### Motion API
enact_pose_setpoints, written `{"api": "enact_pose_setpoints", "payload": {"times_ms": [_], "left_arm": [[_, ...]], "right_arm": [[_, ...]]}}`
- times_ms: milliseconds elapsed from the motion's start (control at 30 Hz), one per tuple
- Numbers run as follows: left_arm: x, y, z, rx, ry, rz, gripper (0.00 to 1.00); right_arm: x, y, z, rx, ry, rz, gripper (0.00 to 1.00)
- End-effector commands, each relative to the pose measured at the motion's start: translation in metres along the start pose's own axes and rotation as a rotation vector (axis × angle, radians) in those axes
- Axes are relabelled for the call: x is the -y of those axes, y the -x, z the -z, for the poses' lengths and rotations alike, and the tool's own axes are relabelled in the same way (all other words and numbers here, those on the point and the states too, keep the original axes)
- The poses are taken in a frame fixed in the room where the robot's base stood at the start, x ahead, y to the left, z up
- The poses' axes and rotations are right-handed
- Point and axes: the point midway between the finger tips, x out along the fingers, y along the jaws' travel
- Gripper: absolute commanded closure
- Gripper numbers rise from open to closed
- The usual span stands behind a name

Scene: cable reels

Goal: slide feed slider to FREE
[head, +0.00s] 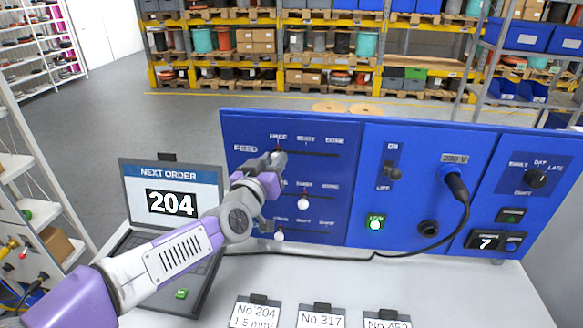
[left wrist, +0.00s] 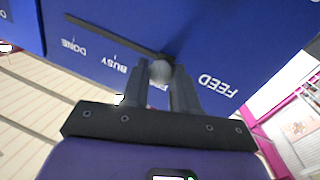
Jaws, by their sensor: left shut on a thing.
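The blue panel (head: 235,185) carries a top row marked FEED, with FREE, BUSY and DONE labels above a dark slot (head: 315,154). My left gripper (head: 279,158) is at the left end of this slot, below the FREE label (head: 278,137). In the left wrist view my gripper (left wrist: 162,85) is shut on the pale round knob of the feed slider (left wrist: 160,71). The knob is at the slot's end nearest the word FEED. The BUSY and DONE labels show there; FREE is hidden by the fingers. My right gripper is not in view.
Two more sliders with white knobs (head: 303,203) sit below. A laptop (head: 130,185) reading 204 stands left. Label cards (head: 320,316) lie in front.

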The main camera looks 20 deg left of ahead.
Motion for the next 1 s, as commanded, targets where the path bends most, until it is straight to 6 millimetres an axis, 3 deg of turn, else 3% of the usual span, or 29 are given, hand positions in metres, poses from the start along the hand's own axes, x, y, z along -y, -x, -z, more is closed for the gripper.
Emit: {"api": "enact_pose_setpoints", "payload": {"times_ms": [200,233,367,733,1000], "left_arm": [[0.005,0.000,0.001,-0.003,0.002,0.010,1.00],[0.005,0.000,0.001,-0.003,0.002,0.010,0.67],[0.003,0.000,0.001,-0.002,0.002,0.008,0.47],[0.002,0.004,0.001,-0.001,0.003,0.005,0.46],[0.003,0.042,0.002,-0.004,0.003,0.007,0.46]], "right_arm": [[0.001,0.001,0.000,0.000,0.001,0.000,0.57],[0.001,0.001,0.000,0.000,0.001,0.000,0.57],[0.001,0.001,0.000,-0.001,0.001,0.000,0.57],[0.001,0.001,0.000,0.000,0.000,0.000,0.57],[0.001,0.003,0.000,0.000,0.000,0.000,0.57]]}}
